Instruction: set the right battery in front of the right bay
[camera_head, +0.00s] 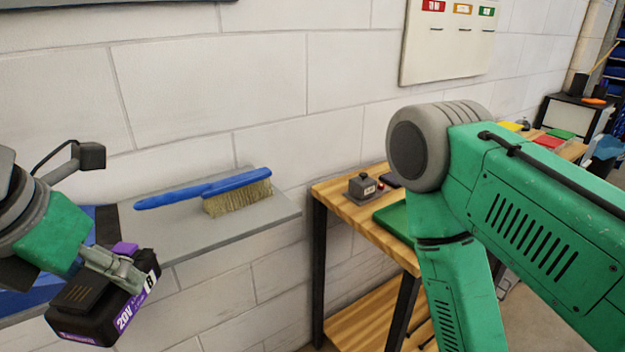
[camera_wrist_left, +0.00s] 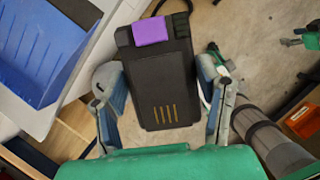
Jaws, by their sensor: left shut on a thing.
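A black battery (camera_head: 97,307) with a purple latch, a purple "20V" band and a white letter patch is held in my left gripper (camera_head: 112,268) at the lower left of the head view. The letter is too small to read surely. In the left wrist view the battery (camera_wrist_left: 160,85) sits between both fingers of my left gripper (camera_wrist_left: 164,98), which are shut on its sides. It is held clear of the shelf's front edge. My right arm crosses the right of the head view; its gripper is out of frame. No bay can be made out.
A grey wall shelf (camera_head: 225,228) carries a blue-handled brush (camera_head: 238,193). A blue bin (camera_wrist_left: 38,48) shows at upper left in the wrist view. A wooden bench (camera_head: 340,198) holds a small grey box (camera_head: 362,187) and a green mat (camera_head: 393,217), partly behind my right arm.

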